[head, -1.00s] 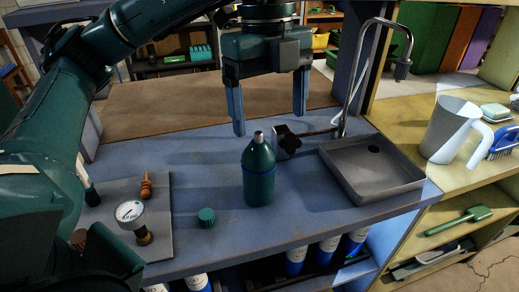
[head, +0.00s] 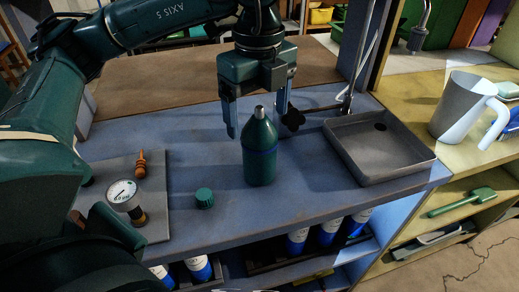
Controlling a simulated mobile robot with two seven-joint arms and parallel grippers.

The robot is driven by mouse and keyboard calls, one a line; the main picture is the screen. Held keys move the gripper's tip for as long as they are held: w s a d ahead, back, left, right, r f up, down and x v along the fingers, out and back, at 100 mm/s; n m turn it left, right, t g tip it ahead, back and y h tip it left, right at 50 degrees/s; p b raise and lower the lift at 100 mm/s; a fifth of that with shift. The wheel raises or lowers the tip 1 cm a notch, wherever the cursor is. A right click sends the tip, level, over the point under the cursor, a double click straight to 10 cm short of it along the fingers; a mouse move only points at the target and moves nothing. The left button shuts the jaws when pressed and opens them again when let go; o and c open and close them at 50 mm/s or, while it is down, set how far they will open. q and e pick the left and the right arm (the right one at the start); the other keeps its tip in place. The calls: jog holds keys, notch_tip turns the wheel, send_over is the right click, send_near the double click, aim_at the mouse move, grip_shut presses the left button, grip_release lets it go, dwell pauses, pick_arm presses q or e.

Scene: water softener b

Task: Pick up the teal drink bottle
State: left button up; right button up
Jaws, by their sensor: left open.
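My left gripper (head: 258,118) is open, fingers pointing down. In the picture its fingers lie to either side of the bottle's upper part. The gripper looks to be above or just behind the bottle, and I see no contact. My right gripper is not in view.
A teal cap (head: 204,198) lies left of the bottle. A pressure gauge (head: 124,197) and an orange-brown tool (head: 141,164) are on a grey plate at left. A grey sink tray (head: 378,148) with a tap stands right. A white jug (head: 462,108) stands farther right.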

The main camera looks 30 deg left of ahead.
pick_arm(q)
jog(key=shift+f, duration=1.5)
jog(key=shift+w, duration=0.1)
jog(key=shift+c, duration=0.3)
jog(key=c, duration=1.3)
